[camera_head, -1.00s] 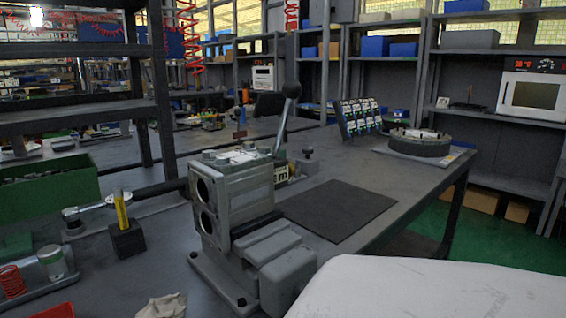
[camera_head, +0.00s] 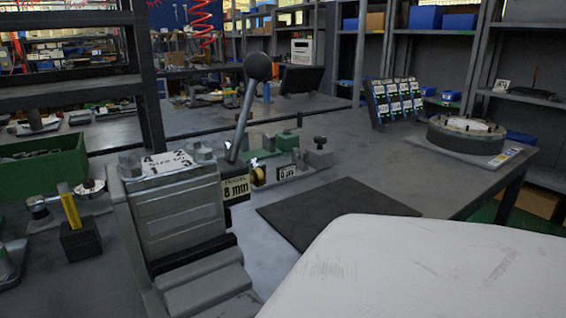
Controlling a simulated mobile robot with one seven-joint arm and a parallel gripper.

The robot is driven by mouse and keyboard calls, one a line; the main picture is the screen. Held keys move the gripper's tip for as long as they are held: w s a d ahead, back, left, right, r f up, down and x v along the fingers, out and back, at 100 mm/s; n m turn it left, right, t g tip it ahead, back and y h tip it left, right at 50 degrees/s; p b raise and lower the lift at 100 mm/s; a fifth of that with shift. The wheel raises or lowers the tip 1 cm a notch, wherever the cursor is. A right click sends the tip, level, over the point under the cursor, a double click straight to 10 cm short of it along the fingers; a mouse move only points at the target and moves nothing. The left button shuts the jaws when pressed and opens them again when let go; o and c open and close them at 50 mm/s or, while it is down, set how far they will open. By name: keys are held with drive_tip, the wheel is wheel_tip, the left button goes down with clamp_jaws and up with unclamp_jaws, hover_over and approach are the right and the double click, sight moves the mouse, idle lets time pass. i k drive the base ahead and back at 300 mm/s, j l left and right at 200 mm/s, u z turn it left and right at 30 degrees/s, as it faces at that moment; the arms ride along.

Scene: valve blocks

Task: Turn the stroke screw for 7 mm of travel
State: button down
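A grey valve block (camera_head: 180,212) stands on the bench at centre left. Its top plate (camera_head: 158,164) has bolt heads and a numbered label. A lever with a dark ball knob (camera_head: 258,66) rises behind it. A tag reading 8 mm (camera_head: 236,188) is on its right side. Just behind are a small brass-coloured part (camera_head: 257,176), a second tag that seems to read 6 mm (camera_head: 287,172), and a fixture with a dark knob (camera_head: 320,143). I cannot tell which part is the stroke screw. My gripper is not in view.
A dark mat (camera_head: 335,212) lies flat and bare right of the block. Behind are a tilted rack of small labelled items (camera_head: 398,100) and a round flanged part (camera_head: 466,136). A black holder with a yellow piece (camera_head: 80,238) and a green bin (camera_head: 45,165) are at left.

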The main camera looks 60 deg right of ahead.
sight(257, 176)
drive_tip(key=k+l, duration=0.1)
drive_tip(key=l, duration=0.35)
drive_tip(key=k+l, duration=0.1)
drive_tip(key=l, duration=0.35)
drive_tip(key=k+l, duration=0.1)
drive_tip(key=l, duration=0.85)
drive_tip(key=k+u, duration=0.05)
